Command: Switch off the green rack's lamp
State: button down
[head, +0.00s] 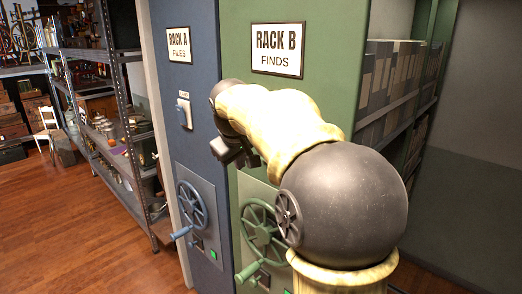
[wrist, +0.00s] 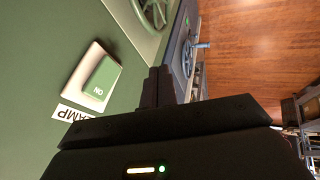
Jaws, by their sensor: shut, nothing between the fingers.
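The green rack (head: 330,60) bears a sign reading RACK B FINDS. Its lamp switch, a green rocker in a pale frame (wrist: 100,80), shows in the wrist view at left, with ON readable upside down. A label (wrist: 74,114) with part of the word LAMP sits by it. My gripper (wrist: 158,78) is shut and empty, its fingertips to the right of the switch and apart from it in the picture. In the head view my gripper (head: 238,152) is in front of the racks, and my arm hides the green rack's switch.
A green handwheel (head: 262,232) is below my arm. Metal shelving (head: 125,57) stands further left. The wooden floor (head: 85,235) is clear in front.

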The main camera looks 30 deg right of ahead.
notch_tip(320, 180, up, 6)
jog(key=d, duration=0.2)
jog(key=shift+w+d+r+h, duration=0.25)
jog(key=shift+w+d+h, duration=0.05)
jog(key=shift+h, duration=0.1)
jog(key=shift+f, duration=0.15)
jog(key=w+d+f+p, duration=0.4)
jog(key=w+d+f, duration=0.2)
jog(key=f, duration=0.2)
jog(key=shift+d+f, duration=0.25)
jog(key=shift+d, duration=0.05)
jog(key=shift+w, duration=0.1)
jog(key=shift+f, duration=0.1)
